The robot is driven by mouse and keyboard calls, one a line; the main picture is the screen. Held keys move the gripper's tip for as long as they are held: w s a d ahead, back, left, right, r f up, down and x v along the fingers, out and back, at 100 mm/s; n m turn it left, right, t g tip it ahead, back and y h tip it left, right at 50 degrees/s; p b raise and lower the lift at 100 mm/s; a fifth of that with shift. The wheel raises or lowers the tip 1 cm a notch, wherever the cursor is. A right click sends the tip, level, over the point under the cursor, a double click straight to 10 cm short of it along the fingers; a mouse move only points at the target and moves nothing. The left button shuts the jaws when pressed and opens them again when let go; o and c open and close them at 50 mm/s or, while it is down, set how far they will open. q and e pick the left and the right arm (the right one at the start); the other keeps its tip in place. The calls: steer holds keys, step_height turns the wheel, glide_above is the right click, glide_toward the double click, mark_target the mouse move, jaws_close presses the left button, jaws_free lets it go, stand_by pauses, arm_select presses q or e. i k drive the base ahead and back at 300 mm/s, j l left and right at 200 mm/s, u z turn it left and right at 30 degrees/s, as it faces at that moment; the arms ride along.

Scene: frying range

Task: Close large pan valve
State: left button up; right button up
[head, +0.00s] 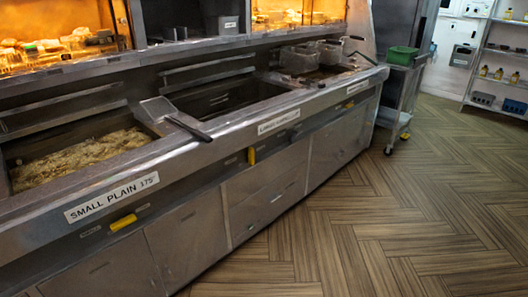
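A steel frying range runs from the left front to the back right. A yellow valve handle (251,156) stands upright on the front panel below the middle pan (225,97). The white label (279,121) near it is too small to read surely. Another yellow handle (123,222) lies nearly level under the "SMALL PLAIN 175" label (112,197), below the left pan of bubbling oil (80,158). Neither of my grippers is in view.
Wire baskets (300,60) sit over the far pan. A long dark handle (188,128) lies across the range's front edge. A wheeled cart with a green tub (402,55) stands at the range's far end. The wooden floor (400,215) in front is clear.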

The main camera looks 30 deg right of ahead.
mark_target(251, 154)
steer(key=i+l, duration=0.25)
steer(key=l, duration=0.4)
steer(key=i+l, duration=0.2)
steer(key=l, duration=0.4)
steer(key=i+l+u, duration=0.1)
steer(key=i+l, duration=0.15)
steer(key=l, duration=0.4)
steer(key=i+l, duration=0.2)
steer(key=l, duration=0.4)
steer(key=i+l, duration=0.2)
steer(key=l, duration=0.45)
steer(key=i+l, duration=0.2)
steer(key=l, duration=0.45)
steer(key=i+l+u, duration=0.1)
steer(key=l, duration=0.55)
steer(key=i+l, duration=0.3)
steer(key=l, duration=0.35)
